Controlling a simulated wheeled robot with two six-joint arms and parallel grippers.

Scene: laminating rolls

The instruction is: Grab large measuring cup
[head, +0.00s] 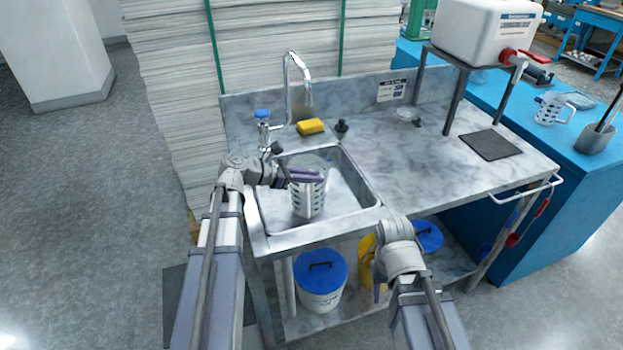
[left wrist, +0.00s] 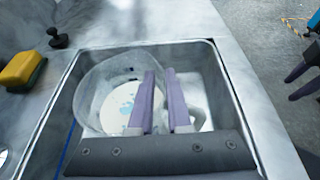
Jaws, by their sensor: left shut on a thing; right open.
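A large clear measuring cup (head: 308,200) with dark markings stands in the steel sink (head: 357,212). In the left wrist view the cup (left wrist: 97,85) shows from above, its wide rim reaching under my fingers. My left gripper (head: 318,175) is at the cup's top; in the left wrist view its two purple fingers (left wrist: 160,72) are close together, shut on the cup. The exact contact is partly hidden by the fingers. My right gripper (head: 379,288) is open and empty, low in front of the counter, and shows at the right of the left wrist view (left wrist: 302,80).
A faucet (head: 290,90), yellow sponge (head: 311,126) and black stopper (head: 342,127) are behind the sink. The counter right of it is mostly clear. Another measuring cup (head: 549,108) stands on the blue bench. A blue-lidded bucket (head: 321,282) is below.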

